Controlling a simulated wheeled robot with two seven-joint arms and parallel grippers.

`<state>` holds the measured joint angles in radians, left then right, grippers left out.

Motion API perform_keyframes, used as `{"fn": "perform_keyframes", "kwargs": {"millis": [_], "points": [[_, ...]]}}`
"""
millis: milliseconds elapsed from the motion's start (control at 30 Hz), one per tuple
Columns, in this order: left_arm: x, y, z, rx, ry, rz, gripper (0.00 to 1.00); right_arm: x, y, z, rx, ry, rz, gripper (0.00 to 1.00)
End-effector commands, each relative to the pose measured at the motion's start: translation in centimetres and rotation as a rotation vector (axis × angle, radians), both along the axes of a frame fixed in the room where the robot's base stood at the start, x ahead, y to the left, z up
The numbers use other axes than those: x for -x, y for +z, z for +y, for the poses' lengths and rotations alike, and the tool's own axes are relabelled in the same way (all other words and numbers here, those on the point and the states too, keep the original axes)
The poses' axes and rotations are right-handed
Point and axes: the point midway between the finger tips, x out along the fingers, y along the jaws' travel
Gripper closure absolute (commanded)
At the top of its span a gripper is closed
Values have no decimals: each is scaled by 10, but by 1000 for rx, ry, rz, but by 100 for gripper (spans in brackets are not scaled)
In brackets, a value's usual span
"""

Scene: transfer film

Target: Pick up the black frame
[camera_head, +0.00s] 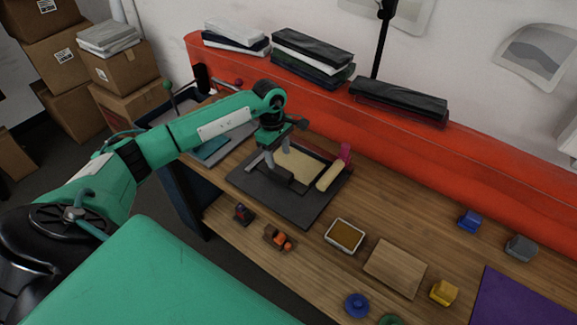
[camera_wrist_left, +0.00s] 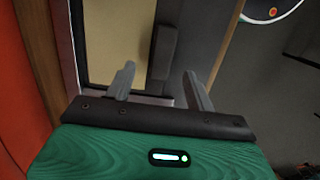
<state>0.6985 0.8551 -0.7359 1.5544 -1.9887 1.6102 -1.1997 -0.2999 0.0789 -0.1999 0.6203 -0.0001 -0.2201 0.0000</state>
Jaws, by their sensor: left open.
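The black frame (camera_head: 322,152) lies on a dark flat board (camera_head: 300,208) on the wooden table, around a cream panel (camera_head: 300,167). A dark block-like bar (camera_head: 281,181) is along its near side. My left gripper (camera_head: 277,158) is above this near side, pointing down, open and empty. In the left wrist view the fingers (camera_wrist_left: 158,76) are spread, with the dark bar (camera_wrist_left: 161,53) between and beyond them. Whether the fingers touch the bar cannot be told. The gripper hides part of the frame. My right gripper is not in view.
A cream roller (camera_head: 330,175) and a pink piece (camera_head: 345,153) are at the board's right. A small tray (camera_head: 344,236), wooden block (camera_head: 394,268) and several small coloured items are nearer. Folded cloths (camera_head: 400,98) lie on the red ledge behind.

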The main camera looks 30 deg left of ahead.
Motion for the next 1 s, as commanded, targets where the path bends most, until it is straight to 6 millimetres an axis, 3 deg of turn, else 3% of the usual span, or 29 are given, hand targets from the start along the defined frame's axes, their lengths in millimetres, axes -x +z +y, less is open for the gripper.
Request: {"fn": "perform_keyframes", "kwargs": {"millis": [367,700,1000], "points": [[3,-28,-5,2,1,2,45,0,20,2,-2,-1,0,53],[5,-67,-11,3,2,-1,45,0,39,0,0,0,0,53],[5,-70,-11,1,1,-2,45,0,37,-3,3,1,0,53]]}}
